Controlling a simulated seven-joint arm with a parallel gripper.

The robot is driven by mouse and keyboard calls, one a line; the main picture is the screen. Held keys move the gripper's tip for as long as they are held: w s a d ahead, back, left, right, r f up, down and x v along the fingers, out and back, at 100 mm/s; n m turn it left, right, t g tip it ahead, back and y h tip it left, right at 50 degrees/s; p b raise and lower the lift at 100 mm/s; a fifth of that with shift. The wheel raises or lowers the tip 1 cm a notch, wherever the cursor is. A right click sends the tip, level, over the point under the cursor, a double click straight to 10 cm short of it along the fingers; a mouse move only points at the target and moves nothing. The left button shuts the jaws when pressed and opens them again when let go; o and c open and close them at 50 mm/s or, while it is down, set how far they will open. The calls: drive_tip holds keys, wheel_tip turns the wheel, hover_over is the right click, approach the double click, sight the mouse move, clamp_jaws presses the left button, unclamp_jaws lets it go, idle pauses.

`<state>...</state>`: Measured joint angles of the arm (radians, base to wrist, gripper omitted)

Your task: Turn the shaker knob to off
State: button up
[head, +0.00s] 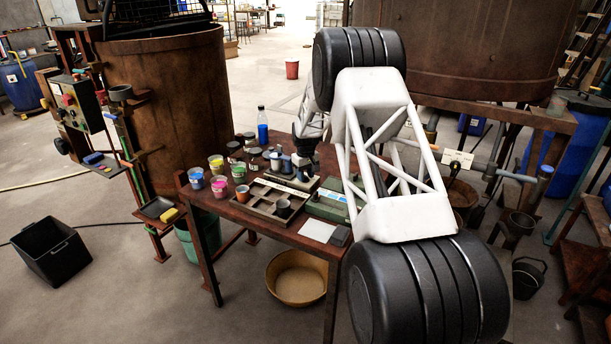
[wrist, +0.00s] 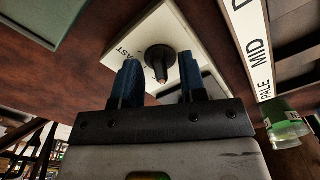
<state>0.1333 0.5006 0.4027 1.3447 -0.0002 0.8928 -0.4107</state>
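The shaker knob (wrist: 159,62) is black with an orange-tipped pointer, set on a white panel (wrist: 118,58) in the wrist view. The pointer faces down the picture, towards my gripper's body. Lettering that reads like FAST is left of the knob; other marks are partly hidden. My gripper (wrist: 160,75) is open, one blue finger on each side of the knob, with visible gaps. I cannot tell how far the fingertips are above the panel. In the head view my arm reaches down to the shaker (head: 291,182) on the table; the knob cannot be made out there.
The table (head: 222,206) holds several colour cups (head: 220,186), a compartment tray (head: 262,208), a green box (head: 326,207) and a bottle (head: 262,130). A label strip reading MID and PALE (wrist: 250,45) and a green-filled cup (wrist: 284,125) are to the right in the wrist view.

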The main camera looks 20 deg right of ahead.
sight(306, 176)
drive_tip(key=shift+r, duration=0.1)
drive_tip(key=shift+r, duration=3.8)
